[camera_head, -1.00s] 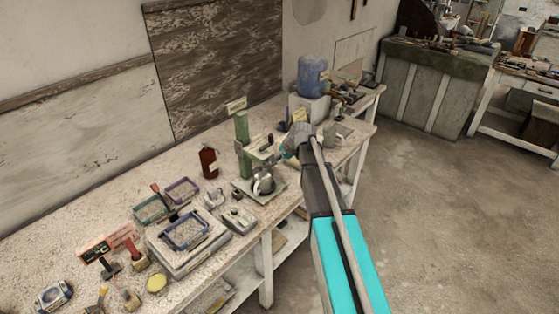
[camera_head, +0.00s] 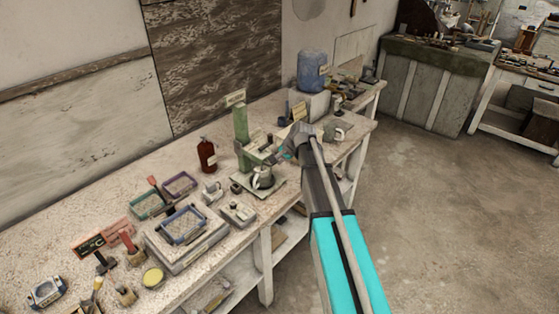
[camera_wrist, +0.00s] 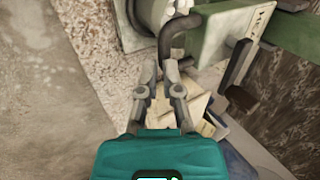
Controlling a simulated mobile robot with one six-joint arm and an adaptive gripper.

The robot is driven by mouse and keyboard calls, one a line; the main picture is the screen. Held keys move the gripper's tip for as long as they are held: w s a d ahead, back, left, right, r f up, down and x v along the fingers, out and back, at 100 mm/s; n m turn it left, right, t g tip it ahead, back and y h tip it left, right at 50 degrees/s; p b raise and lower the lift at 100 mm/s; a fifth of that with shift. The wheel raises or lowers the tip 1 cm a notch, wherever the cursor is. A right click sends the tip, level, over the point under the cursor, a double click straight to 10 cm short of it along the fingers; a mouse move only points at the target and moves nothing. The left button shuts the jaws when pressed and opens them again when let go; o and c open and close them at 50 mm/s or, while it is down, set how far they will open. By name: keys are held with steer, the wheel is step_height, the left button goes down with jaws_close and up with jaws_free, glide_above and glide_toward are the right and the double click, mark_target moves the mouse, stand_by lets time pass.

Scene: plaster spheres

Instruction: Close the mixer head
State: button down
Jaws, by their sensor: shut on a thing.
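The mixer has a green column (camera_head: 241,130) on a flat base plate and stands on the workbench. Its head (camera_head: 262,151) reaches out from the column above a silver bowl (camera_head: 262,178); the exact gap between them is too small to judge. In the wrist view the pale green head (camera_wrist: 222,32) is at the upper right, with part of the metal bowl (camera_wrist: 152,10) at the top. A dark bent handle (camera_wrist: 177,42) comes down from there. My gripper (camera_wrist: 161,72) is shut on the end of this handle. In the head view it (camera_head: 284,155) is at the head's right side, its fingers small.
A brown bottle (camera_head: 206,157) stands left of the mixer. Trays, including a blue-rimmed one (camera_head: 182,226), and small tools fill the bench's near left. A blue water jug (camera_head: 312,70) stands behind at the right. The floor (camera_head: 450,220) right of the bench is clear.

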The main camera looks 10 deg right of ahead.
steer(key=shift+s+r, duration=0.1)
steer(key=p+v, duration=1.2)
steer(key=v, duration=0.2)
stand_by(0.4)
stand_by(0.5)
steer(key=s+a+f+n+g+h+b, duration=0.1)
steer(key=s+a+f+n+b, duration=0.1)
steer(key=s, duration=0.6)
steer(key=s+a+f+n+g+h+b, duration=0.1)
steer(key=s+a+f+n+g+b, duration=0.1)
steer(key=s, duration=0.5)
steer(key=s+a+f+n+g+h+b, duration=0.2)
steer(key=s+f+n, duration=0.3)
steer(key=s, duration=0.3)
steer(key=shift+s+a+f+n+b, duration=0.3)
steer(key=shift+a+n, duration=0.4)
steer(key=shift+a, duration=0.1)
steer(key=shift+a, duration=0.1)
